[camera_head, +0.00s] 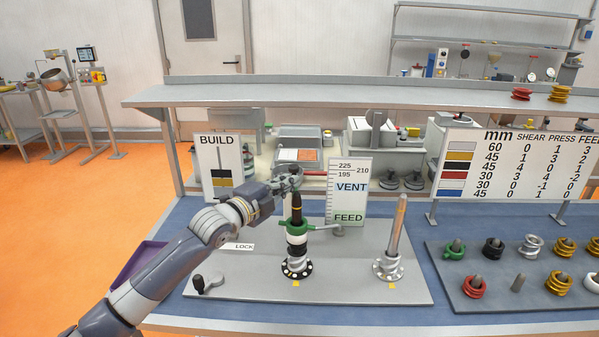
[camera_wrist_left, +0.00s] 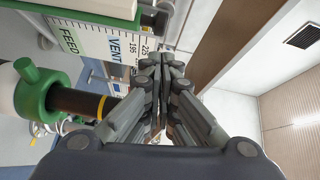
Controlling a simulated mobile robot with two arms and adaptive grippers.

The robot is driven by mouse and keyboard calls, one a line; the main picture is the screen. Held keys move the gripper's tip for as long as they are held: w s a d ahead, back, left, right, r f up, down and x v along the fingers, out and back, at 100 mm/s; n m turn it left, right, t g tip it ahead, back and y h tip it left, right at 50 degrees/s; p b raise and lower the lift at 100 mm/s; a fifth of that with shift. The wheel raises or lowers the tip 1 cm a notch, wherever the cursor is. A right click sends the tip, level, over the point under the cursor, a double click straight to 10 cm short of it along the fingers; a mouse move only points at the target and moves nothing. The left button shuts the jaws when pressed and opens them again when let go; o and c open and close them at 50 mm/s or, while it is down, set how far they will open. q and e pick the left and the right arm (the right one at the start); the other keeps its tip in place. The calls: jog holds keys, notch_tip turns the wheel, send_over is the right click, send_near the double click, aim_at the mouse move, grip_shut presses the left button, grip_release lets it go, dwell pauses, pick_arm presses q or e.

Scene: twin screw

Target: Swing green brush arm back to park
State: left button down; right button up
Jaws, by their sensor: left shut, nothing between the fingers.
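The green piece (camera_head: 297,228), with a short knob to its left and an arm reaching right, sits around the left screw shaft (camera_head: 296,208) above white and black rings. I cannot tell whether it is the brush arm itself. In the left wrist view a green collar with a knob (camera_wrist_left: 38,88) shows at the left around the dark shaft (camera_wrist_left: 85,103), which has a yellow band. My left gripper (camera_head: 291,178) is above the shaft's top, near the BUILD sign. Its fingers (camera_wrist_left: 163,68) are shut and empty, apart from the green piece. My right gripper is out of view.
A bare second shaft (camera_head: 397,228) stands to the right on the grey plate (camera_head: 340,285). The VENT/FEED scale board (camera_head: 349,190) stands close behind. A black-knobbed lever (camera_head: 206,284) is at the front left. A tray (camera_head: 480,299) of coloured screw elements lies right.

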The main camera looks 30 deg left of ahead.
aim_at(292, 168)
pick_arm(q)
jog(key=w+a, duration=0.1)
jog(key=w, duration=0.1)
jog(key=w+a, duration=0.1)
jog(key=w, duration=0.1)
jog(key=w+a, duration=0.1)
jog(key=w, duration=0.2)
jog(key=shift+f+b, duration=0.15)
jog(key=shift+b, duration=0.25)
jog(key=shift+w+a, duration=0.35)
jog(key=shift+a, duration=0.05)
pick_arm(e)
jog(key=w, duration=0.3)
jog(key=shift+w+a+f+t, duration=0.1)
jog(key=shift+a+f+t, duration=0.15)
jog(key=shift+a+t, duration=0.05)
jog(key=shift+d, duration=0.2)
